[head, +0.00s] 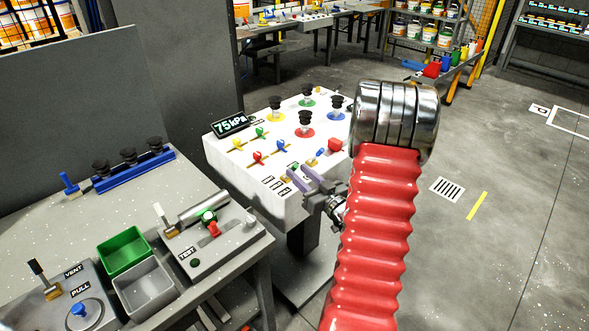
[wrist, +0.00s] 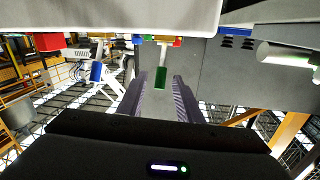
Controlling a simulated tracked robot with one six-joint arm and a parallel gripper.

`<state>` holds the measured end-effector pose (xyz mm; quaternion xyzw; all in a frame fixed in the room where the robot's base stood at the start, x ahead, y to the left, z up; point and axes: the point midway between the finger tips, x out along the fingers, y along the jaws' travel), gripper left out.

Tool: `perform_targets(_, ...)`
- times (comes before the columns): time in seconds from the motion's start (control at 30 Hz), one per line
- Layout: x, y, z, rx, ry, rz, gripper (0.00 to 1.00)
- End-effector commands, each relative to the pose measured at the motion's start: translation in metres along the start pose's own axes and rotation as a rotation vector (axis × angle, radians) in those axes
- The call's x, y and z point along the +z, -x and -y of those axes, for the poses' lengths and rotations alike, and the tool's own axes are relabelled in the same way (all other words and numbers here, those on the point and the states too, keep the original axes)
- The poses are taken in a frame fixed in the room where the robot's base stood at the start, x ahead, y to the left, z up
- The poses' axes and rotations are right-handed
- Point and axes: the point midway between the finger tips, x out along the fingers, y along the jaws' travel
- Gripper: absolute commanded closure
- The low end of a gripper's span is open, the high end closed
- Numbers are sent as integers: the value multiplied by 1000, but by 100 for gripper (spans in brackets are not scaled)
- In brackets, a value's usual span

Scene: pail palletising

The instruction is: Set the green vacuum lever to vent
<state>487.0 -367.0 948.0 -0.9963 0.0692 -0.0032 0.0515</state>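A white control console (head: 225,165) stands in the middle of the head view, with small coloured levers on its sloping top. A green lever (head: 294,166) is at its front edge, just beyond my fingertips. In the wrist view a green handle (wrist: 160,77) shows between the ends of the two fingers, with clear space on both sides. My gripper (head: 297,173) is open, at the console's front edge; its spread fingers also show in the wrist view (wrist: 160,84). The lever's labels are too small to read, so I cannot tell its setting.
Black knobs (head: 305,118) rise behind. A display (head: 230,124) reads 75 kPa. A grey bench (head: 150,195) with bins is at left. Open floor (head: 480,240) is at right.

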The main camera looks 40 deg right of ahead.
Motion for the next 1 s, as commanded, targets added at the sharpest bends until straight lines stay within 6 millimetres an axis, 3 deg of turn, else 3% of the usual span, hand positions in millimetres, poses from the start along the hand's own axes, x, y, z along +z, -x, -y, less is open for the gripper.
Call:
perform_targets(0.23,0,-28,0,-1,0,0,68)
perform_targets(0.6,0,-33,0,0,-1,0,68)
perform_targets(1.0,0,-33,0,0,0,0,96)
